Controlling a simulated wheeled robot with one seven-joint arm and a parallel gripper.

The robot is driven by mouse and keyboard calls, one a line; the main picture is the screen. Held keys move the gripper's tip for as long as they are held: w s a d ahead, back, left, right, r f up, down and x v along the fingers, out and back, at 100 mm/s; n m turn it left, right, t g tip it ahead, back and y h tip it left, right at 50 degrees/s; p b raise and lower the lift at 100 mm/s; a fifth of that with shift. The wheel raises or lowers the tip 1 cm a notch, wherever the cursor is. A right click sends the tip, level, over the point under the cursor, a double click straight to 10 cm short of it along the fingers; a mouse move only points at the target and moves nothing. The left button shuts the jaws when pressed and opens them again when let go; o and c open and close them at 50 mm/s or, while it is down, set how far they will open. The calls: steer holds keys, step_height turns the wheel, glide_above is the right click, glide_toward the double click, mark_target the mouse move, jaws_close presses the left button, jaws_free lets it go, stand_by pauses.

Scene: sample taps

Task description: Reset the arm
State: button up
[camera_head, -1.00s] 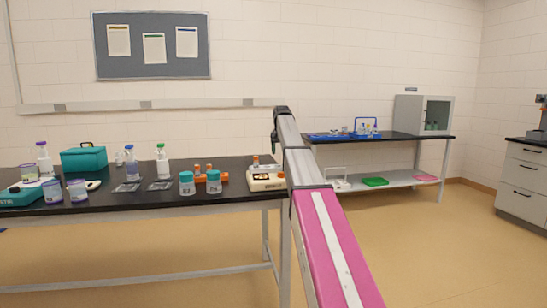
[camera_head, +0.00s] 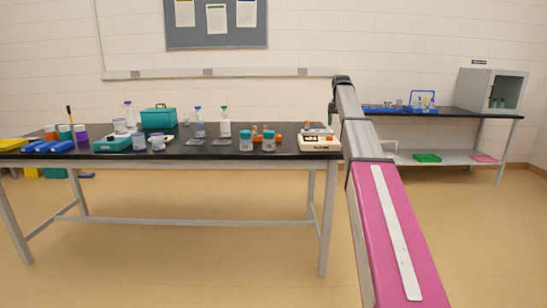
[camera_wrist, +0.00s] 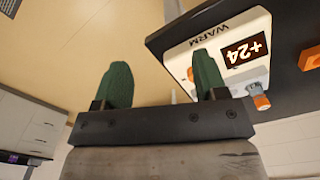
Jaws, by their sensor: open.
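My arm reaches forward on the right of the head view, with a pink link nearest and a grey link beyond it. My gripper (camera_wrist: 160,85) shows in the wrist view with its two dark green fingers apart and nothing between them. In the head view the gripper is mostly hidden by the arm's far end. A white warming device (camera_wrist: 228,48) reading "WARM +24" lies beyond the right finger in the wrist view. In the head view it stands at the right end of the black table (camera_head: 95,158), left of my arm.
A second bench with a blue tray (camera_head: 385,108) and a grey cabinet (camera_head: 480,90) stands back right. The floor in front is clear.

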steer(key=s+a+f+n, duration=0.1)
steer(key=s+a+f, duration=0.1)
steer(key=s+f, duration=0.55)
steer(key=s+a+f, duration=0.2)
steer(key=s+f, duration=0.2)
steer(key=f, duration=0.7)
steer(key=s+a+f+n, duration=0.15)
steer(key=s+f, duration=0.35)
steer(key=f, duration=0.5)
steer(key=s+a+f+n, duration=0.1)
steer(key=s+a+f, duration=0.1)
steer(key=s+f, duration=0.7)
steer(key=s+a+f+n, duration=0.1)
steer(key=s+a+f, duration=0.2)
steer(key=s+f, duration=0.6)
steer(key=s, duration=0.7)
steer(key=shift+a, duration=0.15)
